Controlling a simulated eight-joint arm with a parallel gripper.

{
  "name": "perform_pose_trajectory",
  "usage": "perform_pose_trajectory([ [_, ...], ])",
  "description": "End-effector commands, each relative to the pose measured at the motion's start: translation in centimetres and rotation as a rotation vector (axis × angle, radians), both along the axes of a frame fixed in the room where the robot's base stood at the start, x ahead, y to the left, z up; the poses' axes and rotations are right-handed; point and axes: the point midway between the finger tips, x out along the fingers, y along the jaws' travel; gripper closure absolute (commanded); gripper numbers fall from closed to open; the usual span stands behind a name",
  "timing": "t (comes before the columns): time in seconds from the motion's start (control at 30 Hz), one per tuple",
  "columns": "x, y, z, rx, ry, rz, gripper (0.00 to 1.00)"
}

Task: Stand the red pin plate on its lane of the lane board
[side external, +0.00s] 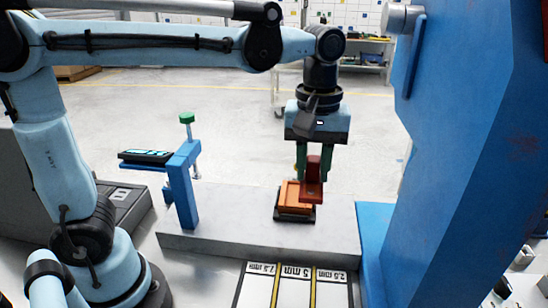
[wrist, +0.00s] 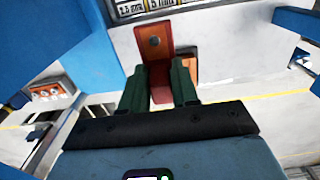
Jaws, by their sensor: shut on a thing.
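My gripper (side external: 313,174) points down with its green fingers closed on the red pin plate (side external: 312,192). In the wrist view the fingers (wrist: 160,75) hold the plate (wrist: 154,45) between them, and a round grey pin or hole shows on its face. The plate is in front of or over an orange block (side external: 288,194) on a dark base; I cannot tell whether they touch. The lane board (side external: 294,294) lies at the bottom of the side view, with lanes labelled in mm and split by yellow lines. Its label end (wrist: 128,10) shows at the top of the wrist view.
A grey slab (side external: 225,232) carries the orange block. A blue stand (side external: 181,190) with a green knob (side external: 187,118) is on the left. A large blue machine frame (side external: 455,150) rises close on the right. The slab between stand and block is clear.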

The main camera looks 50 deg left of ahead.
Motion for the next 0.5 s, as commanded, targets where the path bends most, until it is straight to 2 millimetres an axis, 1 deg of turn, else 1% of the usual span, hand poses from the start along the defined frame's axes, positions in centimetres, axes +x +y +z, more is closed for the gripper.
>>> perform_pose_trajectory([
  [0.07, -0.2, -1.4, -0.4, 0.0, 0.0, -0.034, 1.0],
  [0.13, -0.5, -3.0, -1.3, -0.001, -0.001, -0.084, 1.0],
  [0.3, -1.6, -7.7, -4.5, -0.001, -0.001, -0.241, 1.0],
  [0.4, -2.4, -9.8, -6.0, -0.002, -0.002, -0.317, 1.0],
  [0.5, -3.1, -11.1, -7.1, -0.002, -0.002, -0.367, 1.0],
])
